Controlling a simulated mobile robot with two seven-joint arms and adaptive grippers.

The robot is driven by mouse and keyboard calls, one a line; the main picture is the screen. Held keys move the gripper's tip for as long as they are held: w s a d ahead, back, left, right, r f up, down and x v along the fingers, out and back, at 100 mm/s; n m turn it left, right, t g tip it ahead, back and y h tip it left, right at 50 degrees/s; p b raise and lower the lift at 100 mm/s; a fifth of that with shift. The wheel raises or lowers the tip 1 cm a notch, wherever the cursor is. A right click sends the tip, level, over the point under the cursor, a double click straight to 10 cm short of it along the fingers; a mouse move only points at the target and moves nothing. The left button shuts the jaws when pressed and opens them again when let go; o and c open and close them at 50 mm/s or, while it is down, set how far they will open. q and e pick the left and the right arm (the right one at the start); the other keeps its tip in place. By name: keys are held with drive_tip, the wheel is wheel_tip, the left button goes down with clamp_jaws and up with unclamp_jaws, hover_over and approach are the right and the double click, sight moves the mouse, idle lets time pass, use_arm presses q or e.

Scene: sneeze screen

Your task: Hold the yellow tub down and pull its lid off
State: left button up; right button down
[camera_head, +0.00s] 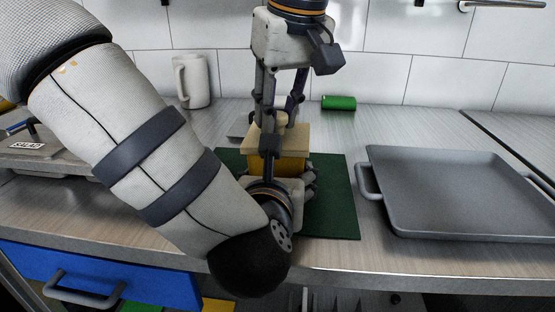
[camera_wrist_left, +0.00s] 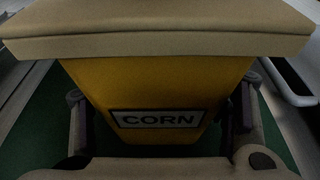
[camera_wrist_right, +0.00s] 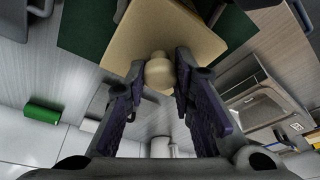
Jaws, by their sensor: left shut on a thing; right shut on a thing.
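The yellow tub (camera_head: 270,165) stands on a dark green mat, and its CORN label (camera_wrist_left: 157,119) faces the left wrist camera. The flat beige lid (camera_wrist_left: 160,45) lies across the tub's top in the left wrist view, with no clear gap beneath it. My left gripper (camera_wrist_left: 160,108) is shut on the tub low down, one finger on each side. My right gripper (camera_wrist_right: 158,80) reaches down from above and is shut on the lid's round beige knob (camera_wrist_right: 160,71). In the head view the left arm and right fingers partly hide the tub.
The green mat (camera_head: 338,205) lies on the wooden counter. A grey tray (camera_head: 450,190) with handles is to the right. A container labelled SALAD (camera_head: 50,158) is at left. A blue drawer (camera_head: 110,268) is below.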

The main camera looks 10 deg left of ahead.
drive_tip(key=shift+r, duration=1.95)
use_arm(q)
drive_tip(key=o, duration=1.6)
drive_tip(key=shift+c, duration=0.2)
